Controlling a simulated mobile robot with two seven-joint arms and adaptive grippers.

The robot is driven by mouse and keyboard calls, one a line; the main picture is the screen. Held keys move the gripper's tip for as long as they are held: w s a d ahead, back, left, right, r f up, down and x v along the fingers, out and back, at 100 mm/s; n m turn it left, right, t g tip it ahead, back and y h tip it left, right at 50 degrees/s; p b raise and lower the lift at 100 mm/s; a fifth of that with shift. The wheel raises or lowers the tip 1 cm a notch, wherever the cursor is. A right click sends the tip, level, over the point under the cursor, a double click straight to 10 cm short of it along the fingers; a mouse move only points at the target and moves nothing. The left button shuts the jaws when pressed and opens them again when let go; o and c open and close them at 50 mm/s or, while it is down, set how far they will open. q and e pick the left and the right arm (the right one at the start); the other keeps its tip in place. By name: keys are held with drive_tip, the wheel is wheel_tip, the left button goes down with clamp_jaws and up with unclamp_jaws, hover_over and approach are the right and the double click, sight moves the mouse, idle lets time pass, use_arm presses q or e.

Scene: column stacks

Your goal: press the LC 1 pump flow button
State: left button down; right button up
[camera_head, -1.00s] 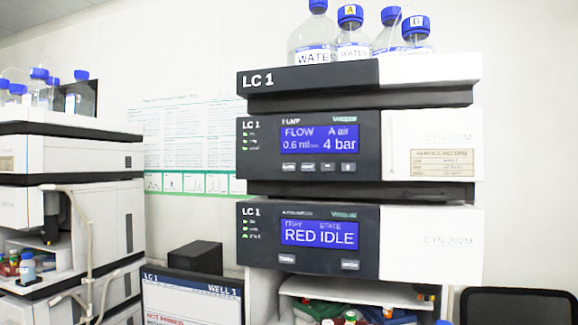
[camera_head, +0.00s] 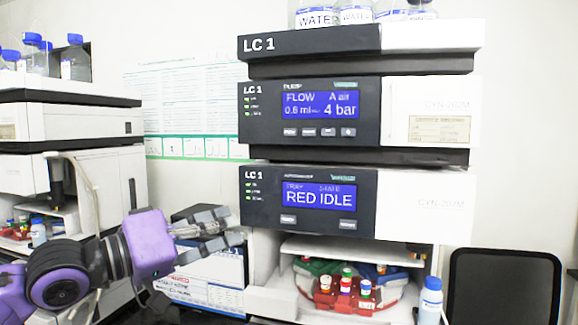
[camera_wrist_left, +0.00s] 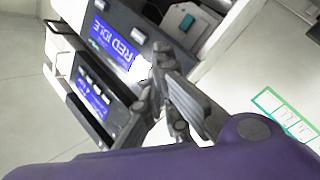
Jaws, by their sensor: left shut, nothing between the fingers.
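The LC 1 pump module (camera_head: 258,110) is the dark-fronted unit in the middle of the stack. Its blue screen (camera_head: 320,105) reads FLOW, about 0.6 ml, and 4 bar. A row of small buttons lies under the screen; the leftmost button (camera_head: 290,132) has a label too small to read surely. My left gripper (camera_head: 236,226) is shut and empty, left of and below the pump buttons, near the lower left corner of the autosampler front. In the left wrist view the gripper (camera_wrist_left: 160,58) shows in front of the stack, with the pump screen (camera_wrist_left: 92,99) to its left. My right gripper is not in view.
The autosampler module (camera_head: 258,200), reading RED IDLE, sits below the pump. Under it is an open bay with a red vial tray (camera_head: 345,300). Bottles (camera_head: 355,14) stand on top. The front of the pump is clear.

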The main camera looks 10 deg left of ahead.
sight(290, 132)
use_arm(q)
drive_tip(key=s+d+r+g+h, duration=0.1)
drive_tip(key=s+d+r, duration=0.3)
drive_tip(key=r, duration=0.3)
drive_tip(key=s+d+r+m+g+h, duration=0.1)
drive_tip(key=s+d+r+h, duration=0.1)
drive_tip(key=s+d+r, duration=0.2)
wheel_tip(290, 132, up, 3)
drive_tip(key=d, duration=0.2)
drive_tip(key=shift+d+r+g, duration=0.2)
drive_tip(key=shift+d+g, duration=0.1)
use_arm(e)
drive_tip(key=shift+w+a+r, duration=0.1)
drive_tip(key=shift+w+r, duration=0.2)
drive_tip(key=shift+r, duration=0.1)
use_arm(q)
drive_tip(key=shift+w, duration=0.1)
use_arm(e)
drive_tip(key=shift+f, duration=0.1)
